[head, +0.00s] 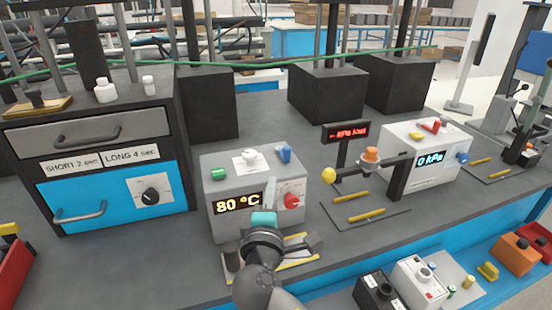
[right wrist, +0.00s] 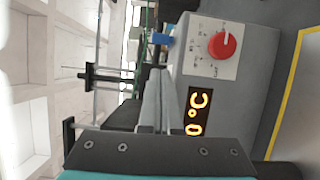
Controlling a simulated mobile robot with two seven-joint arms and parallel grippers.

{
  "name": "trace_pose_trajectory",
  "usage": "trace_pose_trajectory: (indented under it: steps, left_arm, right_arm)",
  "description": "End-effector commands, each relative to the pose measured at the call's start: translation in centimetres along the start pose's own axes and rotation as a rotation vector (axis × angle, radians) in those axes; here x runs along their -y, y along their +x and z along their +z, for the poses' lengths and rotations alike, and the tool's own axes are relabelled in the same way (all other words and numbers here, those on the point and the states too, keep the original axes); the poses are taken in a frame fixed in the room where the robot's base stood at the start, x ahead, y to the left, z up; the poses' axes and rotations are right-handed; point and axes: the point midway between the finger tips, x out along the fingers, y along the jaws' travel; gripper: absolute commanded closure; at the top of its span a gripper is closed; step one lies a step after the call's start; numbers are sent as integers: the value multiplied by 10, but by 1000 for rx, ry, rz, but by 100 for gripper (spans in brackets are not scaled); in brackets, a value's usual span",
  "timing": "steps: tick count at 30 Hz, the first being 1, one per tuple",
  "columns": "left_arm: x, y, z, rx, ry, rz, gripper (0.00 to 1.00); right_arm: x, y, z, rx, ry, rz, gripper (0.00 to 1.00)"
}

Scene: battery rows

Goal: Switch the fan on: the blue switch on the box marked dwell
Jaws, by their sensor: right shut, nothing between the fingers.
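A grey box (head: 252,180) with an 80 °C display stands on the bench. A blue switch (head: 284,155) sits on its top at the right rear. In the right wrist view the blue switch (right wrist: 162,39) shows beyond my fingertips, apart from them. I cannot read the word dwell on any box. In the right wrist view my right gripper (right wrist: 156,73) is shut and empty. My left gripper is not in view.
The grey box also bears a red dial (head: 291,201), a green part (head: 218,174) and a white knob (head: 246,156). A cabinet (head: 95,185) marked SHORT and LONG stands left.

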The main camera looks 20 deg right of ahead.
Motion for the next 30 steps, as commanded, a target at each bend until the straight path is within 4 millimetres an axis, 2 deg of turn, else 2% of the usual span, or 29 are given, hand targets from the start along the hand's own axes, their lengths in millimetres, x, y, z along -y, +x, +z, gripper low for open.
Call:
trace_pose_trajectory:
  steps: [5, 8, 21, 30]
  left_arm:
    - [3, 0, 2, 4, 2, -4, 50]
    - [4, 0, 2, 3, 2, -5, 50]
    - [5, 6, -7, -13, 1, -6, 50]
    - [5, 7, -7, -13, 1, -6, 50]
  right_arm:
    - [0, 2, 0, 0, 0, 0, 100]
    - [0, 10, 0, 0, -1, 2, 100]
    - [0, 81, 0, 1, -1, 2, 100]
    - [0, 100, 0, 0, -1, 0, 100]
